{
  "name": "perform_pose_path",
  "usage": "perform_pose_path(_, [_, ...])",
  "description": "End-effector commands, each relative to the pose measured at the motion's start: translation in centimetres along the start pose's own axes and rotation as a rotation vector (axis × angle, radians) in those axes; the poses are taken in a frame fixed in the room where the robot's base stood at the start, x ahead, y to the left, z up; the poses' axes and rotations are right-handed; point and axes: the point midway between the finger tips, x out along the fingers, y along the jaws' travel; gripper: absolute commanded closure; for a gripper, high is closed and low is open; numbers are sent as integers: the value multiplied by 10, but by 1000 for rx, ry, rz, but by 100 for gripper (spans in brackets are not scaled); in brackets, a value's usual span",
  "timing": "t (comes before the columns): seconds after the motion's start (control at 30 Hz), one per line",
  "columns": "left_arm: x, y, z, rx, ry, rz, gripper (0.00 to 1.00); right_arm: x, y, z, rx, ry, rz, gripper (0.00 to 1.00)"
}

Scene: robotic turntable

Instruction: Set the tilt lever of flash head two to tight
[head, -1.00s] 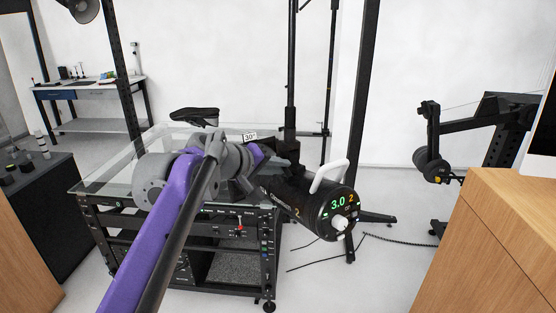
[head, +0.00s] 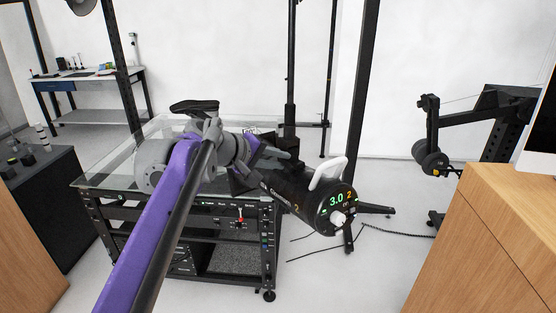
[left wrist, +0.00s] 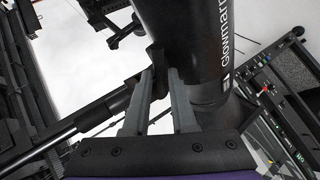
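Flash head two (head: 292,200) is a black cylinder with a white handle (head: 327,172) and a lit end panel (head: 341,204) reading 3.0 and 2. It points down to the right. In the left wrist view its barrel (left wrist: 185,40) fills the upper middle. My left gripper (head: 284,155) is at the rear of the head, by its mount. In the left wrist view the two grey fingers (left wrist: 161,72) are apart, with floor visible between them. A dark part (left wrist: 155,57), perhaps the tilt lever, is at the fingertips; contact is unclear. My right gripper is not in view.
A glass-topped black cart (head: 100,185) stands under my left arm. A black stand pole (head: 291,70) rises behind the flash head. A wooden cabinet (head: 490,240) is at the right. A cable (head: 400,233) lies on the floor.

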Motion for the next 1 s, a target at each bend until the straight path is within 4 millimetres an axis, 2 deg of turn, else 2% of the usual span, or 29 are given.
perform_pose_path(0.37, [-4, 0, 0, 1, -1, -1, 70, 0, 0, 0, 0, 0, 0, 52])
perform_pose_path(0.47, [-16, 0, 0, 0, 0, -1, 70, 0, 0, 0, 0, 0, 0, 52])
perform_pose_path(0.8, [-82, -1, -1, -1, 2, -2, 70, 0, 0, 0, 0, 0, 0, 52])
perform_pose_path(1.0, [-104, 0, 0, 0, 0, 0, 70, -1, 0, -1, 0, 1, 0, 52])
